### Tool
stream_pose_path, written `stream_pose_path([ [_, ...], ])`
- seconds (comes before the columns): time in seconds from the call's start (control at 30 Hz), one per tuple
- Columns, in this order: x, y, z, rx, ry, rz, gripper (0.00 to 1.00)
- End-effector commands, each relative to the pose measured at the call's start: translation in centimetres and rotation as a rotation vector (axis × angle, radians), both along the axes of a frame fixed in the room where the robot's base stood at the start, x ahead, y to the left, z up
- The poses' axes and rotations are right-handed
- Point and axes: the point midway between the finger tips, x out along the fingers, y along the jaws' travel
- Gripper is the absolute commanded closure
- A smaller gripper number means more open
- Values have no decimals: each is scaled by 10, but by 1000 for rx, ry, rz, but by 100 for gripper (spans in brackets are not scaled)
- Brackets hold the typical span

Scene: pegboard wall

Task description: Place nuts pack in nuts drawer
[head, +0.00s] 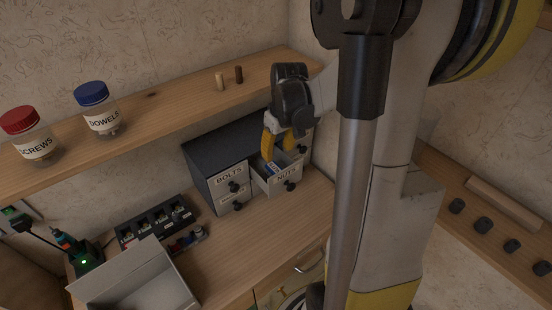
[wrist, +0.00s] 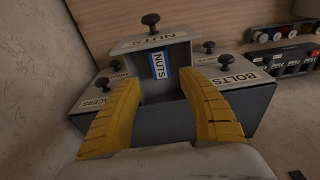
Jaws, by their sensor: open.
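The nuts drawer (head: 284,185) is pulled out from the dark drawer cabinet (head: 222,146) on the bench; its NUTS label also shows in the wrist view (wrist: 150,42). The nuts pack (wrist: 160,66), blue and white with a NUTS label, is inside the open drawer, leaning near its front panel. A bit of the pack (head: 270,168) shows in the head view. My gripper (head: 277,150) is over the drawer, its yellow fingers spread wide. In the wrist view the fingers (wrist: 163,84) are apart with the pack beyond them, not held.
The bolts drawer (head: 230,178) beside it is shut. A shelf (head: 155,112) with a screws jar (head: 29,136) and a dowels jar (head: 98,108) runs above the bench. An open grey box (head: 135,285) and a black organiser (head: 155,222) stand at left.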

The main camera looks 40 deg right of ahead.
Motion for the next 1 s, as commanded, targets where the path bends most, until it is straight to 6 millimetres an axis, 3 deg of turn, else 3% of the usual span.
stream_pose_path([
  [0.17, -3, 1, 21, -1, -1, 0, 52],
  [0.27, -5, 12, 31, -8, -15, 3, 52],
  [0.37, -7, 37, 49, -26, -51, 10, 52],
  [0.63, -37, 137, 100, -64, -233, 31, 52],
  [0.8, -66, 187, 114, -50, -354, 45, 52],
  [1.0, -88, 218, 117, -23, -445, 55, 52],
])
